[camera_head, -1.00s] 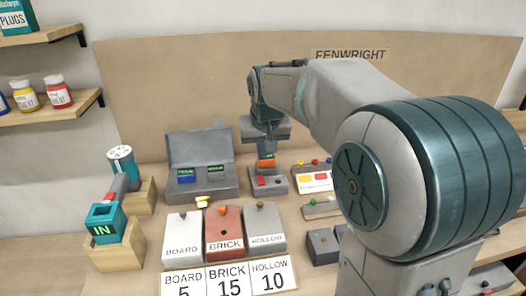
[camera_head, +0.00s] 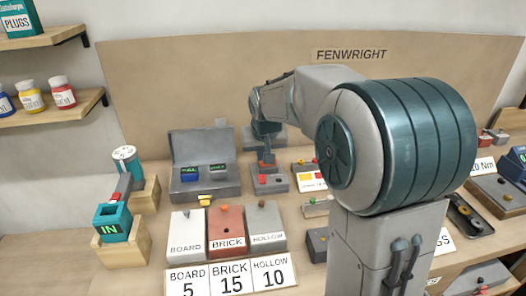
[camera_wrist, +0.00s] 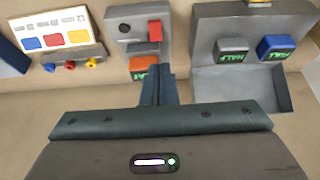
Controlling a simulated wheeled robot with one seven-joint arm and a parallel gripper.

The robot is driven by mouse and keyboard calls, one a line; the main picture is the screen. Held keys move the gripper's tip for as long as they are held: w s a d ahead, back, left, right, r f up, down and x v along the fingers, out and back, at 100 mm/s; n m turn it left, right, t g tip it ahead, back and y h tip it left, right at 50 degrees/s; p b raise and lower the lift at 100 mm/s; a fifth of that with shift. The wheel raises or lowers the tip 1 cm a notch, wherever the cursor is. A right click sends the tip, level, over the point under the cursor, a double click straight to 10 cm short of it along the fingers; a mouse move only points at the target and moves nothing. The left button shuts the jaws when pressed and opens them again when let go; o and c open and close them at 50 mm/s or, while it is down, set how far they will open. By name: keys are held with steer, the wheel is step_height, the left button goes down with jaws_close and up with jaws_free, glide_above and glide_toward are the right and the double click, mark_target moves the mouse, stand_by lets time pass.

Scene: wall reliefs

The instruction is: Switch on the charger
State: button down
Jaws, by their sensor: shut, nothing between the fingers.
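The charger is probably the small grey box (camera_head: 270,187) on the bench, with a red switch (camera_wrist: 155,31) and a round black spot (camera_wrist: 125,29) on its top. It also shows at the top of the wrist view (camera_wrist: 137,45). My gripper (camera_wrist: 157,75) is shut and empty, pointing down just beside the orange block. I cannot tell whether it touches the block. In the head view my gripper (camera_head: 266,158) is over the far end of the box. The switch's setting is unclear.
An open grey case (camera_head: 210,193) holds blue and dark blocks marked FULL and HALF in the wrist view. BOARD, BRICK and HOLLOW blocks (camera_head: 225,232) stand in front. A teal IN holder (camera_head: 112,222) stands left.

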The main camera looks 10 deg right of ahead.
mark_target(261, 178)
steer(key=p+x, duration=0.1)
steer(key=x, duration=0.9)
